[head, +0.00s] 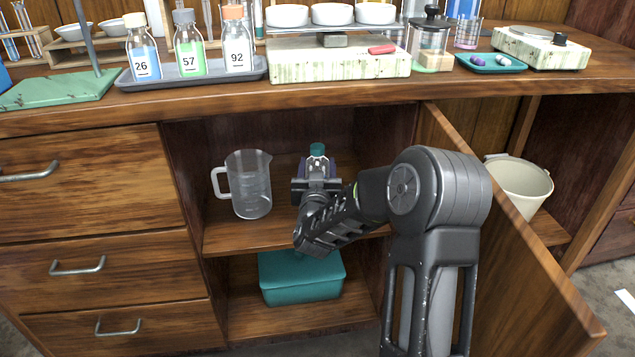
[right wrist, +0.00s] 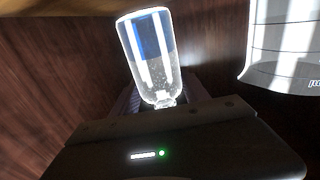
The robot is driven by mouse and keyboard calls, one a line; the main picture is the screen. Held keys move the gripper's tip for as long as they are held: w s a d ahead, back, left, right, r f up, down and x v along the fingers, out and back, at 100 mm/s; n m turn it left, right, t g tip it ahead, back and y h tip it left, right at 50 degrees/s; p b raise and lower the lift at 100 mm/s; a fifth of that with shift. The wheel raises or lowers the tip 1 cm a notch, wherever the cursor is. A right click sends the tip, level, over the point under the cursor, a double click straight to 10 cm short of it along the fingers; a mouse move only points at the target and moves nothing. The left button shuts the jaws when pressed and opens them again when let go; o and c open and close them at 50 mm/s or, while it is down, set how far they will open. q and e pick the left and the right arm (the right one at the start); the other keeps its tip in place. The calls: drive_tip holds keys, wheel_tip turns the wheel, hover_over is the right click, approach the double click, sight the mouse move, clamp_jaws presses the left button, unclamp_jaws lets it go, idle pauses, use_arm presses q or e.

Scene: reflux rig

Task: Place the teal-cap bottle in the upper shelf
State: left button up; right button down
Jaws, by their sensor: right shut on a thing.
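The teal-cap bottle (head: 318,161) is inside the open cabinet, above the upper shelf (head: 235,237), and is held by my right gripper (head: 318,178). In the right wrist view the clear bottle (right wrist: 150,55) shows a blue patch and its narrow end sits between the jaws (right wrist: 165,105); the picture appears inverted or tilted. In the head view the bottle looks upright. The gripper and arm hide its lower part, so I cannot tell whether its base touches the shelf. My left gripper is not in view.
A clear measuring jug (head: 250,185) stands left of the bottle on the upper shelf and shows in the right wrist view (right wrist: 285,50). A teal box (head: 300,278) is on the lower shelf. The open cabinet door (head: 510,240) is to the right, near my arm.

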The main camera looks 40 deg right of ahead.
wheel_tip(320, 180, down, 4)
drive_tip(key=shift+f+b, duration=0.1)
drive_tip(key=shift+b, duration=0.7)
drive_tip(key=shift+f, duration=0.2)
drive_tip(key=c, duration=0.6)
unclamp_jaws()
drive_tip(key=shift+o, duration=0.2)
drive_tip(key=shift+r, duration=0.15)
